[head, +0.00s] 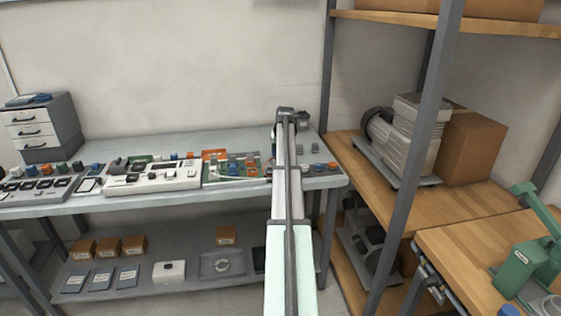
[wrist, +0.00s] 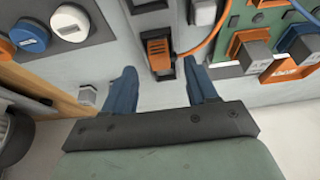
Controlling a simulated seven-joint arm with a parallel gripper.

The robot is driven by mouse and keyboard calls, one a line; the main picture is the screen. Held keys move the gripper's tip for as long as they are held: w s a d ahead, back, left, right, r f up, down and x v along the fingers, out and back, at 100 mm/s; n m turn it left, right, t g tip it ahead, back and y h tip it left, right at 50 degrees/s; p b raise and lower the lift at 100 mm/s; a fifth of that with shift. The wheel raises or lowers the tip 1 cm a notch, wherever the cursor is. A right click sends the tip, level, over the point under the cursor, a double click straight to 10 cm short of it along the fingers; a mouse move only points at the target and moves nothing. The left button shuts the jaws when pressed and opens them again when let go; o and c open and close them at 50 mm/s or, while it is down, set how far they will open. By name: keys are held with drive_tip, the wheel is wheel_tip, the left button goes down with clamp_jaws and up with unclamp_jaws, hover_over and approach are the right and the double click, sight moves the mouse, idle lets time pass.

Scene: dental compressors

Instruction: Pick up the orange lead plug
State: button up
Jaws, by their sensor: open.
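An orange lead plug (wrist: 159,54) sits in a dark holder on the bench in the wrist view, its darker end toward the fingers. Nothing is held. In the head view my arm hides the plug and the fingertips.
In the head view, a white panel (head: 153,178) stands farther left on the grey bench (head: 235,143). A shelf post (head: 419,110) rises on the right.

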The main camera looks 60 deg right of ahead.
drive_tip(key=shift+x, duration=1.3)
clamp_jaws()
drive_tip(key=shift+r, duration=0.15)
wheel_tip(320, 180, up, 10)
